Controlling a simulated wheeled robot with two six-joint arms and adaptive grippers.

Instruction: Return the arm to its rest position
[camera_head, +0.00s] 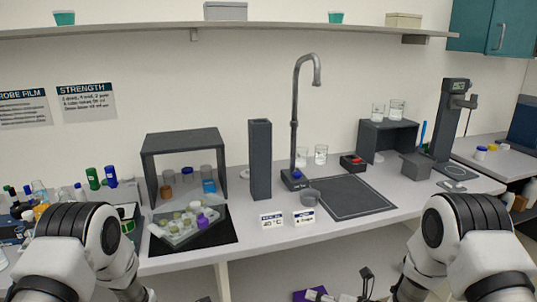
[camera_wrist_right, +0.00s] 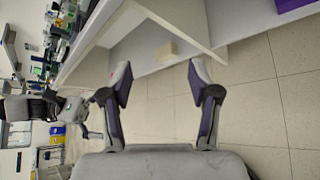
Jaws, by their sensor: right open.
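My right gripper (camera_wrist_right: 160,78) is open in the right wrist view, its two purple-padded fingers apart with nothing between them. It is in free space off the bench, with the floor behind it. Part of what looks like this gripper (camera_head: 366,274) shows at the bottom edge of the head view, below the bench front. My right arm (camera_head: 462,245) is bent at the lower right of the head view. My left arm (camera_head: 82,245) is at the lower left, and its gripper is out of view.
The bench (camera_head: 345,232) holds a dark open-fronted stand (camera_head: 183,138), a tray of small jars (camera_head: 187,227), a tall dark block (camera_head: 260,160), a tap (camera_head: 294,120) and a dark mat (camera_head: 345,197). Tiled floor (camera_wrist_right: 255,100) is clear beside my right gripper.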

